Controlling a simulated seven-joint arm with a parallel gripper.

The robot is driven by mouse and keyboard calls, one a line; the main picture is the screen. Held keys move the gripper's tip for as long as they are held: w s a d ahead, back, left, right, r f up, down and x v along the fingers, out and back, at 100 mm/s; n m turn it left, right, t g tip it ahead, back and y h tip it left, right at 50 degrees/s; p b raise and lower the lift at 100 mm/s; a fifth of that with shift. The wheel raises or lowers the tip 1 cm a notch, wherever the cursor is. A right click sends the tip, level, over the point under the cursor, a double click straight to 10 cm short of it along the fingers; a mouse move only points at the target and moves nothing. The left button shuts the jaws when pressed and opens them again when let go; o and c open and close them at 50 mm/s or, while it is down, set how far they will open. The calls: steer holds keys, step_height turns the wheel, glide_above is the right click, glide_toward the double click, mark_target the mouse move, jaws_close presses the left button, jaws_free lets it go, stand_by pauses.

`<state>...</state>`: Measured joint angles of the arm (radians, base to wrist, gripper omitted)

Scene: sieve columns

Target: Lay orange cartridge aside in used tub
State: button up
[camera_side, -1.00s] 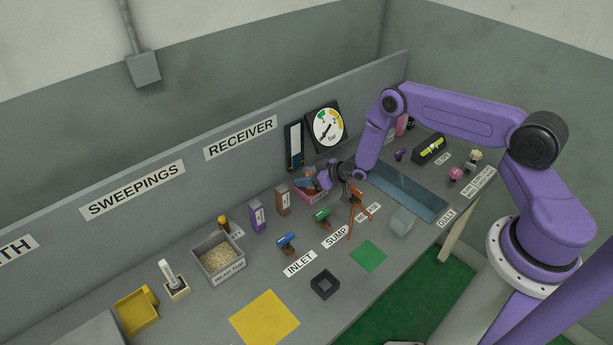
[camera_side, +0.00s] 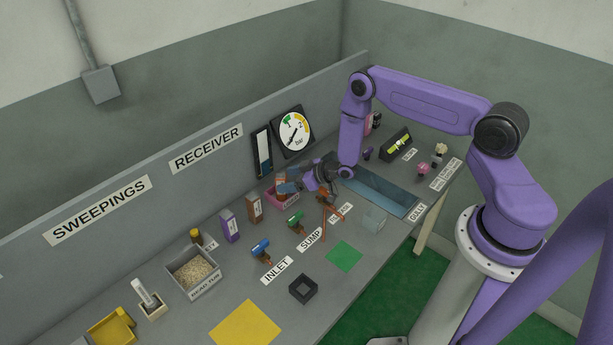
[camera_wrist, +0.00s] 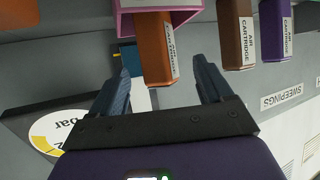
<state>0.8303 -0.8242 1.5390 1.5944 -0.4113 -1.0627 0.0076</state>
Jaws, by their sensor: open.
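The orange cartridge (camera_wrist: 155,48) stands upright in the pink tub (camera_wrist: 198,16), its upper part sticking out over the rim. In the side view the cartridge (camera_side: 281,182) shows as a small orange block in the pink tub (camera_side: 285,203) near the back wall, partly hidden by my fingers. My gripper (camera_wrist: 158,76) is open, with one blue finger on each side of the cartridge's top and a visible gap on both sides. In the side view my gripper (camera_side: 290,187) is at the tub, reaching in from the right. The tub's inside is mostly hidden.
A brown cartridge (camera_side: 254,208) and a purple cartridge (camera_side: 229,225) stand left of the tub. A green-handled valve (camera_side: 295,220) and an orange valve (camera_side: 328,205) stand in front. The round gauge (camera_side: 295,132) is on the wall behind. A bead tub (camera_side: 194,273) is further left.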

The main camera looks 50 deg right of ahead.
steer(key=v, duration=0.7)
steer(key=a+r+n+g, duration=0.3)
steer(key=a+r, duration=0.6)
steer(key=a, duration=0.1)
steer(key=s+a+r+n+g+h, duration=0.1)
steer(key=s+a+r+g, duration=0.2)
steer(key=s+a+r, duration=0.45)
steer(key=s+d+r+n+g+h, duration=0.1)
steer(key=s+r, duration=0.3)
steer(key=s, duration=0.5)
steer(key=s+d+r+n+g+h, duration=0.1)
steer(key=s+d+r+g, duration=0.1)
steer(key=s+r, duration=0.3)
steer(key=s+d+r+n+g+h, duration=0.1)
steer(key=s+d+r+n+g, duration=0.1)
steer(key=s, duration=1.1)
step_height(320, 180, up, 2)
steer(key=shift+s+d+r, duration=0.2)
steer(key=shift+s+d, duration=0.15)
steer(key=shift+d, duration=0.4)
